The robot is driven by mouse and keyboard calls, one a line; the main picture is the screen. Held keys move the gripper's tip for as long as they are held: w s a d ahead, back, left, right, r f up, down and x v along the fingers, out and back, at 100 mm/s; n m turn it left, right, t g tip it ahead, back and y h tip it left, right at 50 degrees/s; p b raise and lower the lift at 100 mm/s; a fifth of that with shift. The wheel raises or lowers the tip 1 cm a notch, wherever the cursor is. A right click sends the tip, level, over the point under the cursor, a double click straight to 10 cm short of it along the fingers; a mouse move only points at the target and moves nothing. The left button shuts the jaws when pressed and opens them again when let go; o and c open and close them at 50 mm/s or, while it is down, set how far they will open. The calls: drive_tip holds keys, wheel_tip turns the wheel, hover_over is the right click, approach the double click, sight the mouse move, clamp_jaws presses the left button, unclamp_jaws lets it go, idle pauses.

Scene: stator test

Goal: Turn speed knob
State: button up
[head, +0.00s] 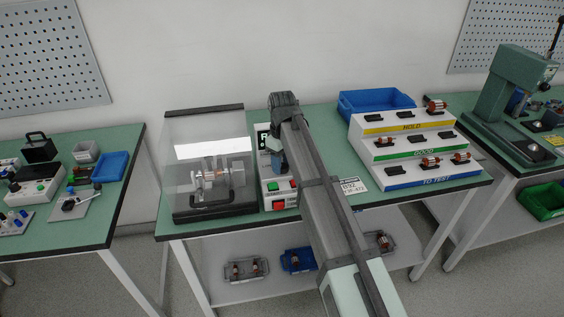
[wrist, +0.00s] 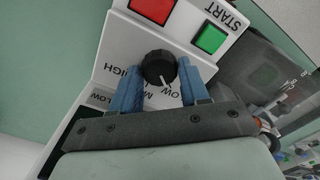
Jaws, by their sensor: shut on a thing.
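The speed knob (wrist: 157,65) is round and black with a white pointer line. It sits on the white control box (wrist: 98,72) among the printed words LOW, MED and HIGH. The pointer is aimed towards the lower right in the wrist view, near the letters "OW". My gripper (wrist: 160,73) has its two blue fingers on either side of the knob, shut on it. In the head view my gripper (head: 277,156) is over the control box (head: 266,187), and my arm hides the knob and much of the box.
A green START button (wrist: 211,38) and a red button (wrist: 154,9) are on the same panel, close to the knob. A clear-covered test rig (head: 215,170) stands left of the box. A stepped rack (head: 412,127) of rotors and a blue bin (head: 376,103) are on the right.

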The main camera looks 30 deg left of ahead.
sight(283, 165)
drive_tip(key=shift+m, duration=0.3)
drive_tip(key=m, duration=0.4)
drive_tip(key=shift+m, duration=0.3)
drive_tip(key=shift+w+m, duration=0.1)
drive_tip(key=shift+m, duration=2.2)
drive_tip(key=o, duration=1.1)
drive_tip(key=shift+c, duration=0.2)
wheel_tip(283, 165, up, 14)
drive_tip(key=shift+d+f, duration=0.1)
